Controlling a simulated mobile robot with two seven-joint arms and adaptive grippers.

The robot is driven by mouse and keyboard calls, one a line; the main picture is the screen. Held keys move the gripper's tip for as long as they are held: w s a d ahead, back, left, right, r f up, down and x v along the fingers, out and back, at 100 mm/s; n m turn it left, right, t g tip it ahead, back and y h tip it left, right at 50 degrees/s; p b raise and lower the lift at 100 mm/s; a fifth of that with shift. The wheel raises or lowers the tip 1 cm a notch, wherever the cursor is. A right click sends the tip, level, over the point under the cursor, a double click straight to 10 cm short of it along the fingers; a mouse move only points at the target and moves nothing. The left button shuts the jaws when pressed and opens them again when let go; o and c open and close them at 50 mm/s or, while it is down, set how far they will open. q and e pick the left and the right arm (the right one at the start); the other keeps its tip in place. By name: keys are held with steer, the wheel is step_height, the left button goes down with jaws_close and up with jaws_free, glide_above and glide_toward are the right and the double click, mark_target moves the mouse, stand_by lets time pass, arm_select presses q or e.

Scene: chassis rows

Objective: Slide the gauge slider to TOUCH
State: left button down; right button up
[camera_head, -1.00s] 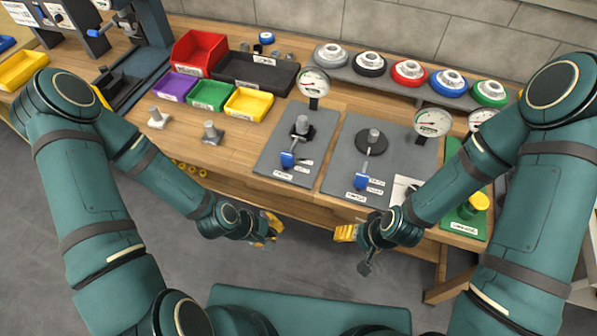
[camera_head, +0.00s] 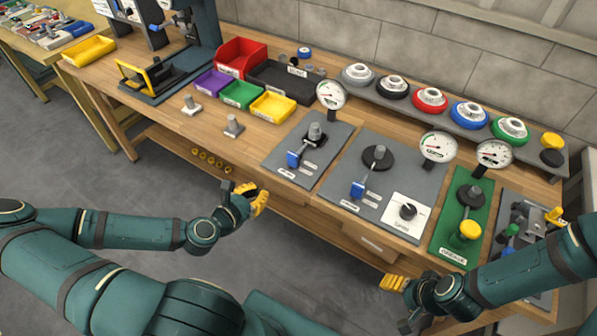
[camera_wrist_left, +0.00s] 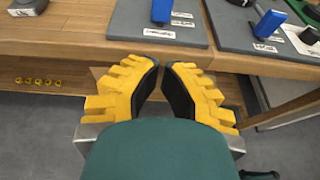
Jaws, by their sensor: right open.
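Two blue slider knobs stand on grey plates on the bench: the left knob (camera_head: 294,159) and the right knob (camera_head: 358,189). Each has small labels beside it, too small to read, and a dial gauge behind its plate, the left gauge (camera_head: 330,95) and the right gauge (camera_head: 438,147). My left gripper (camera_head: 260,201) is in front of the bench edge, below and left of the left knob, touching nothing. In the left wrist view its yellow fingers (camera_wrist_left: 161,72) come close at the tips, holding nothing visible. My right gripper (camera_head: 393,284) is open and empty, in front of the bench.
A green plate (camera_head: 448,229) with a yellow knob (camera_head: 470,229) and another gauge (camera_head: 494,154) stands further right. Coloured bins, such as the yellow bin (camera_head: 273,106), and a rack of several round dials (camera_head: 430,99) are behind. Floor in front is free.

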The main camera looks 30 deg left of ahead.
arm_select(q)
steer(key=b, duration=0.6)
glide_toward(288, 163)
steer(key=shift+n, duration=0.3)
steer(key=x, duration=0.6)
steer(key=shift+s+d+f, duration=0.1)
steer(key=shift+d+f, duration=0.05)
steer(key=shift+f, duration=0.05)
steer(key=shift+w, duration=0.9)
